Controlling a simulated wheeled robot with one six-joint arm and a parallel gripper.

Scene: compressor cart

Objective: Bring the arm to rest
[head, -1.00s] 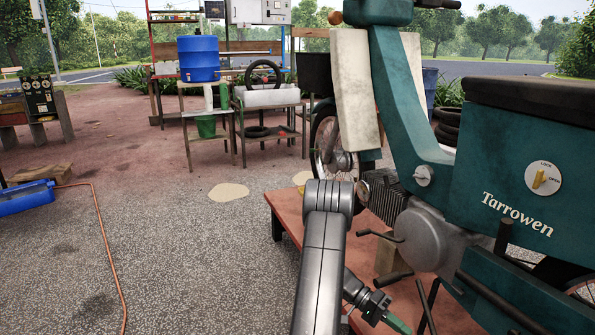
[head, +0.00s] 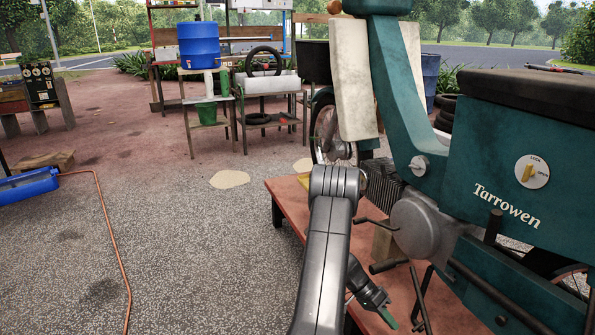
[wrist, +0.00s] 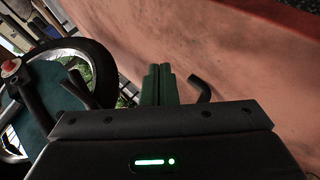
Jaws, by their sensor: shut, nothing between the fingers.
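My gripper (head: 390,318) is low beside the teal motorbike (head: 478,170), over the red platform (head: 290,200) that the bike stands on. In the head view my arm runs up from the bottom edge, bends over and comes down to the gripper. In the wrist view the green fingers (wrist: 158,85) are together with nothing between them. The red platform surface (wrist: 215,50) fills much of that view beyond the fingertips. I cannot tell the exact gap between the fingertips and the platform.
Bike pedals and levers (head: 388,265) stick out close to my gripper. A wheel (wrist: 85,70) shows left in the wrist view. A blue barrel (head: 198,46) stands on a rack behind.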

